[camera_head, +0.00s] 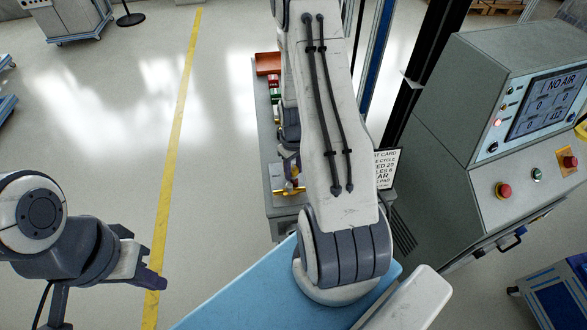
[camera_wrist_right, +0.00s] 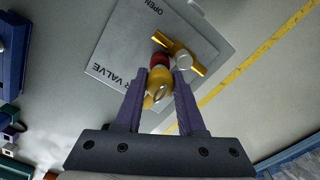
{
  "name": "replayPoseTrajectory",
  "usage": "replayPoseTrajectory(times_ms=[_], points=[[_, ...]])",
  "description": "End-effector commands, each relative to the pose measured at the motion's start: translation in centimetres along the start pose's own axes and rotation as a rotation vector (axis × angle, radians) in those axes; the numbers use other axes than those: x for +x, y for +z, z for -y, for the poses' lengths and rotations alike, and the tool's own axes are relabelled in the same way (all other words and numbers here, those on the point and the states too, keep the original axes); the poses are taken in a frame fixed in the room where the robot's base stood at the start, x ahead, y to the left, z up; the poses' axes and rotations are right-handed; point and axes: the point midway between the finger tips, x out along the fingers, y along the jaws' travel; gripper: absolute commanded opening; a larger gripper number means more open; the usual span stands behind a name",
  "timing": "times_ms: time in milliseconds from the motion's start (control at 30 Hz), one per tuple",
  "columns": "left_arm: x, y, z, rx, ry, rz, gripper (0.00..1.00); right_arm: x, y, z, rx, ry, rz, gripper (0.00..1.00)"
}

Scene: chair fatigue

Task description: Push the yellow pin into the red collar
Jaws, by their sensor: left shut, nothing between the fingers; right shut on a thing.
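In the right wrist view, my right gripper (camera_wrist_right: 160,75) is shut on the yellow pin (camera_wrist_right: 158,84), which has a metal ring at its near end. The red collar (camera_wrist_right: 159,60) lies just beyond the pin, in line with it. The pin's far end is hidden, so I cannot tell how far it is inside the collar. A yellow valve handle (camera_wrist_right: 187,57) lies right beside the collar; it also shows in the head view (camera_head: 290,191). In the head view my right arm covers most of this spot. My left gripper (camera_head: 158,284) is shut and empty at lower left.
A grey plate (camera_wrist_right: 112,62) lettered OPEN and VALVE lies behind the collar. A control cabinet (camera_head: 465,110) with a screen reading NO AIR stands at right. A red bin (camera_head: 268,63) is at the bench's far end.

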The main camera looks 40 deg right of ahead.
Motion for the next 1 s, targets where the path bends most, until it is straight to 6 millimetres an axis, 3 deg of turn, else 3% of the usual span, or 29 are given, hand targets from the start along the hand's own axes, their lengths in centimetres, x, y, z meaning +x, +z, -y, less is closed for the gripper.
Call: replayPoseTrajectory(times_ms=[167,200,267,667,1000], points=[[0.4,0.0,0.0,0.0,0.0,0.0,0.0,0.6,0.0,0.0,0.0,0.0,0.0,0.0],[0.3,0.0,0.0,0.0,0.0,0.0,0.0,0.5,0.0,0.0,0.0,0.0,0.0,0.5],[0.3,0.0,0.0,0.0,0.0,0.0,0.0,0.4,0.0,0.0,0.0,0.0,0.0,0.73],[0.4,0.0,0.0,0.001,0.0,0.0,0.0,0.0,-0.1,-0.1,0.0,0.002,-0.003,0.73],[1.2,0.1,0.1,0.001,0.0,0.0,0.0,-5.8,-0.2,-0.1,0.0,0.004,-0.007,0.73]])
